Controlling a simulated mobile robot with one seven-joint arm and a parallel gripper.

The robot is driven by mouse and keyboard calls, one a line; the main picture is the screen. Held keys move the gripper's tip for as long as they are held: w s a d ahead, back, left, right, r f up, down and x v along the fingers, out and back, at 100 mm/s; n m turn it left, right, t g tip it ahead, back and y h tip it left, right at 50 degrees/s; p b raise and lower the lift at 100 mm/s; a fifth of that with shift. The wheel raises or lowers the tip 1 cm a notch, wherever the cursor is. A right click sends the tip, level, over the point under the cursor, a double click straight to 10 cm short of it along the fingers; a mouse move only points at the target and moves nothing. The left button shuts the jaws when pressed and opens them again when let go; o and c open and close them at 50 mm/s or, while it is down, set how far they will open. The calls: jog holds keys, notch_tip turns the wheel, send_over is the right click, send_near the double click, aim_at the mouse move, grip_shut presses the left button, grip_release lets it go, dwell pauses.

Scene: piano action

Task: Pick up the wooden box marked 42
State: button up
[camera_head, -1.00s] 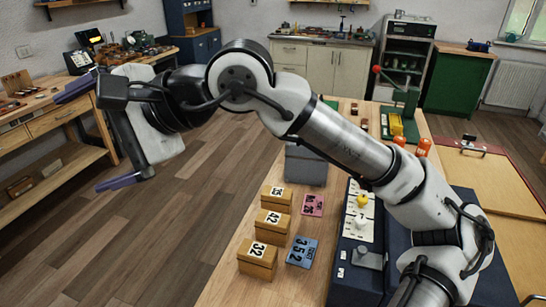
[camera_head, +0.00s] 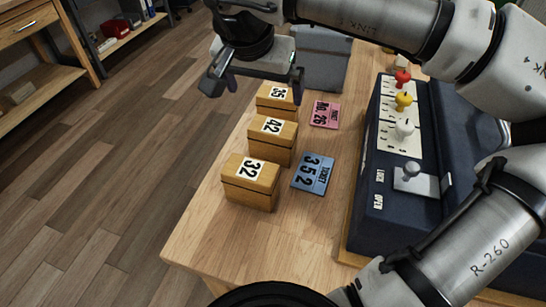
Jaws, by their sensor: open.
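The wooden box marked 42 (camera_head: 272,142) stands on the wooden bench in the middle of a row of three similar boxes. The box marked 35 (camera_head: 276,104) is behind it and the box marked 32 (camera_head: 250,185) is in front of it. My gripper (camera_head: 264,86) is open and empty, with its fingers pointing down and spread wide.
A pink ticket (camera_head: 325,114) and a blue ticket (camera_head: 312,174) lie flat right of the boxes. A dark blue case (camera_head: 376,222) with coloured knobs stands further right. A grey block (camera_head: 322,72) stands behind the boxes. Bare bench top (camera_head: 285,240) lies in front.

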aim_at(272, 129)
jog(key=x, duration=0.7)
jog(key=s+b+x, duration=0.1)
jog(key=x, duration=0.2)
jog(key=shift+w+a+f, duration=0.1)
jog(key=shift+w+f, duration=0.05)
jog(key=shift+f, duration=0.3)
jog(key=shift+s+x, duration=0.2)
jog(key=shift+x, duration=2.55)
jog(key=c, duration=0.7)
jog(key=shift+c, duration=0.7)
jog(key=shift+r, duration=0.1)
